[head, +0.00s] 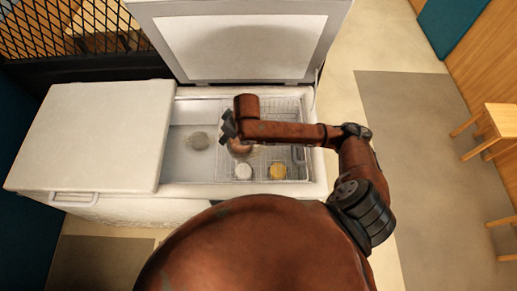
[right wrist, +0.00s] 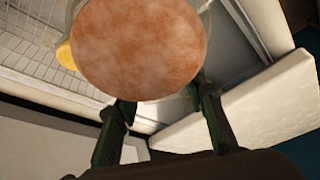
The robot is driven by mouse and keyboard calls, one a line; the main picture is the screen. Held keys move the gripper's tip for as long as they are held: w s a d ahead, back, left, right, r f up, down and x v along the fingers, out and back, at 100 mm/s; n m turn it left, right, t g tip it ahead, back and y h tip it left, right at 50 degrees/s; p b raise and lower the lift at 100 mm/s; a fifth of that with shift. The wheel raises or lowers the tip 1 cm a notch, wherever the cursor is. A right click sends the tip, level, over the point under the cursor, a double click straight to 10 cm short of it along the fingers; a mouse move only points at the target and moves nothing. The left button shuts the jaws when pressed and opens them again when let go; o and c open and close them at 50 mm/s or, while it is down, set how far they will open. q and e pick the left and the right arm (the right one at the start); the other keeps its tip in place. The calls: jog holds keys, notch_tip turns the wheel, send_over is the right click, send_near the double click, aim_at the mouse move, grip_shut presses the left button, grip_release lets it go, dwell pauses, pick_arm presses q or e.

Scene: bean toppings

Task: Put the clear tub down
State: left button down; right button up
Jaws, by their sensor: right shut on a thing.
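The clear tub (right wrist: 140,45) has a brown, mottled top and a see-through rim, and it fills the upper middle of the right wrist view. My right gripper (right wrist: 165,108) is shut on its near edge, one finger on each side. In the head view the tub (head: 240,149) is partly hidden by my right arm, above the open chest freezer. My right gripper (head: 229,127) is there at the left end of the arm. I cannot tell whether the tub touches anything below it. My left gripper is not in view.
The freezer (head: 180,190) has a raised lid (head: 245,45) behind and a closed white cover (head: 95,135) at left. A wire basket (head: 290,105) fills its right part, with a white tub (head: 243,172) and a yellow one (head: 277,170). A greyish item (head: 200,140) lies in the left bay.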

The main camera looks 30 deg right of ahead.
notch_tip(320, 180, down, 15)
jog(key=s+n+g+y, duration=0.1)
jog(key=s+n+y, duration=0.15)
jog(key=n, duration=0.45)
send_near(233, 172)
jog(key=shift+w+a+f+g+b, duration=0.1)
jog(key=shift+w+a+f+b, duration=0.15)
jog(key=shift+f, duration=0.3)
jog(key=shift+w+a+f+g+b, duration=0.15)
jog(key=shift+a+f, duration=0.1)
jog(key=shift+f, duration=0.3)
jog(key=shift+w+a+f+g+b, duration=0.15)
jog(key=shift+a+f, duration=0.1)
jog(key=shift+f, duration=0.35)
jog(key=o, duration=1.4)
jog(key=shift+f+h, duration=0.1)
jog(key=shift+h, duration=0.15)
jog(key=shift+c, duration=0.2)
jog(key=p+v, duration=0.1)
jog(key=v, duration=1.1)
